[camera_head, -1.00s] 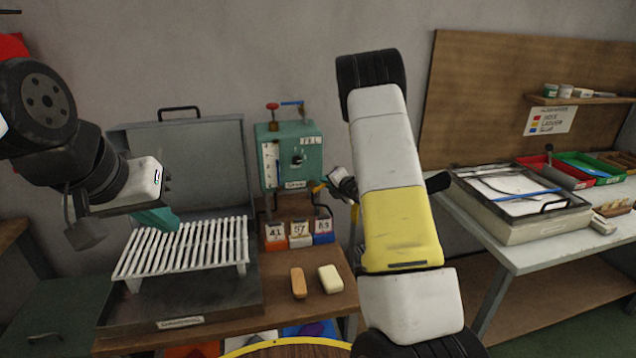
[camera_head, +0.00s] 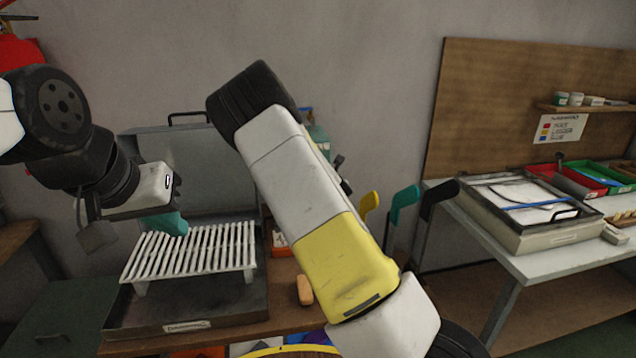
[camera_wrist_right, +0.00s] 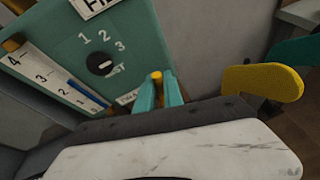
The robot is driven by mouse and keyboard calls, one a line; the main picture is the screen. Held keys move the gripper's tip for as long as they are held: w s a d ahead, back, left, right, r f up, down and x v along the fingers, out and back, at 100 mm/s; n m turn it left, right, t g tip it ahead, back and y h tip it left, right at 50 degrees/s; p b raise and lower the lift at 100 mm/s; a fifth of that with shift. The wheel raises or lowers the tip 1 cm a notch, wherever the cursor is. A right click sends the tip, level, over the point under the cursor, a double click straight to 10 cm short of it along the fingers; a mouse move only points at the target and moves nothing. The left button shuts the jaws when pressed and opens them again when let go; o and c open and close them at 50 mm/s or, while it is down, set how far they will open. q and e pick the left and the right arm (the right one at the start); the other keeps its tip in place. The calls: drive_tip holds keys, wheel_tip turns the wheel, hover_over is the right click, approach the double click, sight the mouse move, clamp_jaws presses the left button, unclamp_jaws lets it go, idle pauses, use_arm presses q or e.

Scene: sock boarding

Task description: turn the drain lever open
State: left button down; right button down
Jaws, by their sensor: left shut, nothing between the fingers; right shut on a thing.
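The teal control box (camera_wrist_right: 90,50) fills the left of the right wrist view, with a black dial and a blue pointer on a scale. In the head view my right arm mostly hides the box. My right gripper (camera_wrist_right: 163,88) has its teal fingers shut around the yellow tip of the drain lever (camera_wrist_right: 156,75), beside the box's lower right corner. The rest of the lever is hidden behind the fingers. My left gripper (camera_head: 172,222) is shut and empty above the back left of the white slatted rack (camera_head: 185,255).
Yellow (camera_head: 369,203), teal (camera_head: 403,200) and black (camera_head: 440,192) paddle-shaped boards stand right of my right arm. The yellow one is close to my right gripper in the wrist view. An orange bar (camera_head: 304,290) lies on the wooden table. A white table (camera_head: 520,258) stands at right.

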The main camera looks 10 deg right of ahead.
drive_tip(key=shift+a+n+h, duration=0.35)
drive_tip(key=shift+n+h, duration=0.05)
drive_tip(key=shift+n, duration=0.1)
idle(0.3)
drive_tip(key=c, duration=1.5)
unclamp_jaws()
drive_tip(key=shift+s+r, duration=0.1)
drive_tip(key=v, duration=0.7)
drive_tip(key=shift+s+a, duration=0.1)
drive_tip(key=shift+s, duration=0.15)
